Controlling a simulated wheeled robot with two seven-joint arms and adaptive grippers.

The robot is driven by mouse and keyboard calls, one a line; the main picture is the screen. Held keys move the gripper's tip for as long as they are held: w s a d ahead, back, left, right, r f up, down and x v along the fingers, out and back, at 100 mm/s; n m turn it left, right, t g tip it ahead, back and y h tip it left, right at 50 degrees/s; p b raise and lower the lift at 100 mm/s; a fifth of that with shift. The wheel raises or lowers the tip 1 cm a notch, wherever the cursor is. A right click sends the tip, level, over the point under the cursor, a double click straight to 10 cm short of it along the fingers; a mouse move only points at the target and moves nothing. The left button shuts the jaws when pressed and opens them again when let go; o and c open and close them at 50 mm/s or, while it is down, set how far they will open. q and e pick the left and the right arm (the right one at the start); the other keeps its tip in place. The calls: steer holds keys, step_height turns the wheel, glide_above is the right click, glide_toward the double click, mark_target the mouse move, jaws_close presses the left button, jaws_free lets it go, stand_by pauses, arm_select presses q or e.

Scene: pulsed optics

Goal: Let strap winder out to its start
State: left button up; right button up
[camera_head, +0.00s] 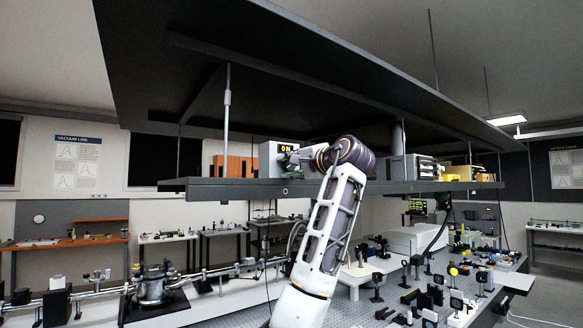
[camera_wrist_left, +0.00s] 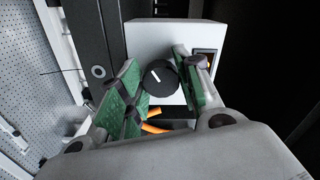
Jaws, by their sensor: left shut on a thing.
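A pale box (camera_head: 267,158) with a lit amber display stands on the dark overhead shelf. In the left wrist view the box (camera_wrist_left: 165,32) has a round black knob (camera_wrist_left: 160,78) with a white pointer line on its face. My left gripper (camera_wrist_left: 160,84) has its green pads on either side of this knob and is shut on it. In the head view the left gripper (camera_head: 288,159) is at the front of the box, and the wrist partly covers it. I cannot make out a strap for certain. My right gripper is not in view.
The shelf's front edge (camera_head: 225,190) runs just below the gripper. An orange box (camera_head: 233,166) is left of the pale box, and instruments (camera_head: 410,167) stand to the right. A dark canopy (camera_head: 290,60) hangs overhead. Below is an optical table (camera_head: 400,290) crowded with mounts.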

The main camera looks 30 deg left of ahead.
arm_select(q)
steer(key=n, duration=0.5)
steer(key=shift+w+f+n, duration=0.1)
steer(key=shift+f+n, duration=0.2)
steer(key=n, duration=0.6)
steer(key=shift+w+d+f, duration=0.1)
stand_by(0.4)
steer(key=o, duration=1)
steer(key=shift+o, duration=0.2)
steer(key=shift+r, duration=0.2)
steer(key=v, duration=1.2)
steer(key=shift+f, duration=0.2)
